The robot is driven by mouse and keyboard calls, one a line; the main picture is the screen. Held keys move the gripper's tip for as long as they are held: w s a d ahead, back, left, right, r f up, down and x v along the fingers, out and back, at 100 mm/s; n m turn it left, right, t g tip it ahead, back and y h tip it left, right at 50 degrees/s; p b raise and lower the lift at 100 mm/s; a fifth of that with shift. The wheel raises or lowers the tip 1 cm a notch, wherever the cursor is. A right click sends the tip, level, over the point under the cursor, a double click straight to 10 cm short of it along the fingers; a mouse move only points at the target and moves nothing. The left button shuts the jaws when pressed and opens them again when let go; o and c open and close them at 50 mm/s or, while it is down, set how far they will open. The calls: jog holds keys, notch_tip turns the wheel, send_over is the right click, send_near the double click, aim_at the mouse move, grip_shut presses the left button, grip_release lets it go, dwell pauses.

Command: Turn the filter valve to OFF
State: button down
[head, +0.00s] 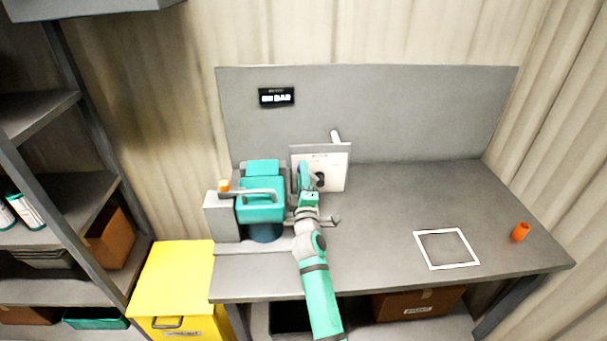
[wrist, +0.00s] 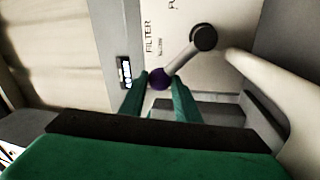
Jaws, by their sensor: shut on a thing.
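The filter valve panel (head: 338,179) is a white plate standing on the bench beside the teal machine. In the wrist view the panel (wrist: 179,14) carries the word FILTER, turned sideways, and smaller print too blurred to read surely. The valve lever (wrist: 182,56) is a grey bar running from a dark round hub (wrist: 203,37) to a purple knob (wrist: 158,77) at lower left. My gripper (wrist: 160,88) is shut on the purple knob, with a green finger on each side. In the head view my gripper (head: 306,178) is in front of the panel and hides part of it.
A teal machine (head: 261,207) with a grey handle stands close left of my arm. A small dark display (head: 276,96) is on the back wall. A white square outline (head: 446,248) and an orange cylinder (head: 520,232) are at right. The bench's right half is mostly clear.

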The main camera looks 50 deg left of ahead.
jog(key=c, duration=1.4)
grip_release()
jog(key=shift+a+f, duration=0.15)
jog(key=shift+o, duration=0.2)
jog(key=v, duration=1)
jog(key=shift+d, duration=0.4)
jog(key=shift+s+d, duration=0.1)
jog(key=shift+s, duration=0.1)
